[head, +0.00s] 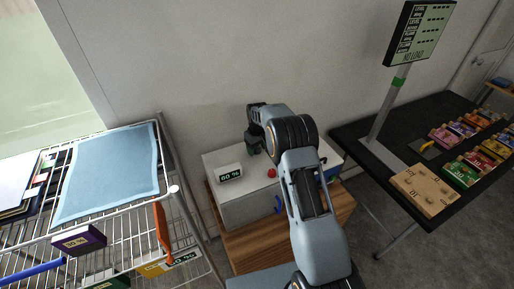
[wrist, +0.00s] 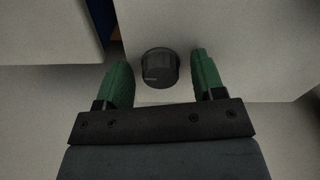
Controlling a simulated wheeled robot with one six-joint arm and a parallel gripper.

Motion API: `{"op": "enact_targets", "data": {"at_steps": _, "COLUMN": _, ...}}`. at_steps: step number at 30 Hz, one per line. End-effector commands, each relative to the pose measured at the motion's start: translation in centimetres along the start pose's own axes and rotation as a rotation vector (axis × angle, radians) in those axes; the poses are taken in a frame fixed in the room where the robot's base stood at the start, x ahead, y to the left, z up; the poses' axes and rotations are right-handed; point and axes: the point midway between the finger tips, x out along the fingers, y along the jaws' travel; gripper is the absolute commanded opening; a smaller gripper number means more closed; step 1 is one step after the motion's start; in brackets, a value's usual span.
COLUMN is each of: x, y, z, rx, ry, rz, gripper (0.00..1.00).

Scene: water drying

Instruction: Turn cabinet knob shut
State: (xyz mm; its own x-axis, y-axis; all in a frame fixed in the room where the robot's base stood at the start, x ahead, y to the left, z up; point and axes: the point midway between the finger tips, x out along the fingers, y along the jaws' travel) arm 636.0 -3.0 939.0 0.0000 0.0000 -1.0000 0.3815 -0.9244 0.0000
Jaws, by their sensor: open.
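The cabinet is a white box (head: 250,200) with a small display reading "80 %" (head: 229,173), a red button (head: 271,173) and a blue handle (head: 280,204). Its black round knob (wrist: 160,67) shows in the wrist view on a pale surface, with a faint light mark on its face. My gripper (wrist: 162,75) is open, with one green finger on each side of the knob. Gaps show between the knob and both fingers. In the head view my gripper (head: 254,145) is at the box's back edge, and the knob is hidden there.
The box stands on a wooden stand (head: 250,250). A wire rack (head: 174,190) with a blue cloth (head: 108,175) is at left. A black table (head: 360,150) with boxes and a display post (head: 385,125) is at right. The wall is close behind the box.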

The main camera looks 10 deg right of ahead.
Motion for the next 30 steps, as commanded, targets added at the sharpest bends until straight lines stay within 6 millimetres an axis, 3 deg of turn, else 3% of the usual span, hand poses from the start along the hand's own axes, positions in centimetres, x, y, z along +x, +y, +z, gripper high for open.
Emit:
{"op": "enact_targets", "data": {"at_steps": 2, "x": -0.01, "y": 0.00, "z": 0.00, "rx": 0.000, "ry": 0.000, "rz": 0.000, "gripper": 0.58}}
{"op": "enact_targets", "data": {"at_steps": 16, "x": -0.05, "y": -0.01, "z": -0.01, "rx": 0.000, "ry": 0.000, "rz": 0.000, "gripper": 0.13}}
{"op": "enact_targets", "data": {"at_steps": 23, "x": 0.01, "y": 0.00, "z": -0.02, "rx": -0.026, "ry": 0.001, "rz": 0.000, "gripper": 0.13}}
{"op": "enact_targets", "data": {"at_steps": 30, "x": 0.12, "y": 0.05, "z": -0.04, "rx": -0.159, "ry": 0.001, "rz": 0.000, "gripper": 0.13}}
